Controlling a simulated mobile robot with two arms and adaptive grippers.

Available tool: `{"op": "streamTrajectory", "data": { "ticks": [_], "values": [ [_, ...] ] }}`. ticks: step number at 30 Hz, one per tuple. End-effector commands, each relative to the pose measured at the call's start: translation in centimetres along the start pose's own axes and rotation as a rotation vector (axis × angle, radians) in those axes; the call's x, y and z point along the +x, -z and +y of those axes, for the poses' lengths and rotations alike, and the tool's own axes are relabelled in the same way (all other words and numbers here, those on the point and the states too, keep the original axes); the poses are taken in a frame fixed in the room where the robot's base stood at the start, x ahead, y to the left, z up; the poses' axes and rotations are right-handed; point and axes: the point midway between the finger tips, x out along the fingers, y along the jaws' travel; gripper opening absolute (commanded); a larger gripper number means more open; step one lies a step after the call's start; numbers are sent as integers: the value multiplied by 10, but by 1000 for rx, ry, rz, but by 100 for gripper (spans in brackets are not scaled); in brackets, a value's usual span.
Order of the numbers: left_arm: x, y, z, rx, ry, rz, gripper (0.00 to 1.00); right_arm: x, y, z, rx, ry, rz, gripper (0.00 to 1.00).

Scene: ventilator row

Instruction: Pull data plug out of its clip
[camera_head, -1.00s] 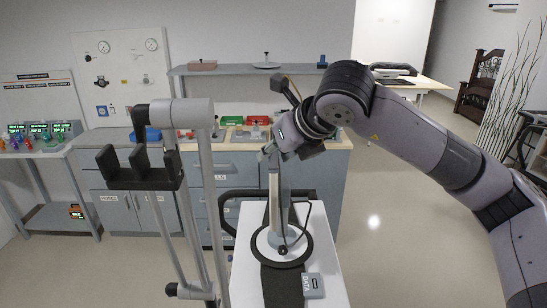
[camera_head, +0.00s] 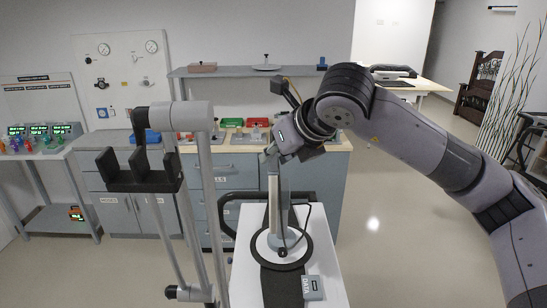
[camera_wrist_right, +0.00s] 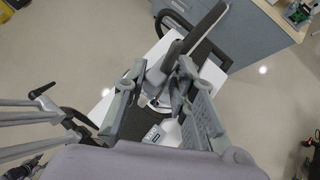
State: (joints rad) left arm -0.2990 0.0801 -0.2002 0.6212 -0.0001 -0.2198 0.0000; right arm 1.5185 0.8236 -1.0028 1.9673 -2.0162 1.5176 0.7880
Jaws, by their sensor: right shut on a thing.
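My right gripper (camera_head: 271,153) is at the top of the grey upright post (camera_head: 274,205) on the white cart. In the right wrist view its two grey fingers (camera_wrist_right: 163,78) come together on a small grey piece, which I take to be the data plug. The fingers hide most of it, and the clip cannot be made out. I cannot tell whether the plug is still seated. A black cable (camera_head: 309,222) hangs beside the post. A grey box marked DATA (camera_head: 313,287) lies on the cart's near end. My left gripper is not in view.
The white cart top (camera_head: 335,290) has a dark strip and a round black-rimmed base (camera_head: 283,248) under the post. A grey pole with a black forked holder (camera_head: 140,172) stands close on the left. A cabinet (camera_head: 325,190) is behind. The floor at right is clear.

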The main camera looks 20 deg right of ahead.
Motion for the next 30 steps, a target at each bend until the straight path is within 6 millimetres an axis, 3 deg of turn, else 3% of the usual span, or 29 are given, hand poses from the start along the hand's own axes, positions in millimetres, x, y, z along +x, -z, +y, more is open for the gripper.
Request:
{"op": "streamTrajectory", "data": {
  "ticks": [30],
  "values": [
    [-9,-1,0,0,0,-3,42,-14,-16,0,-1,-1,-1,0]
  ]
}}
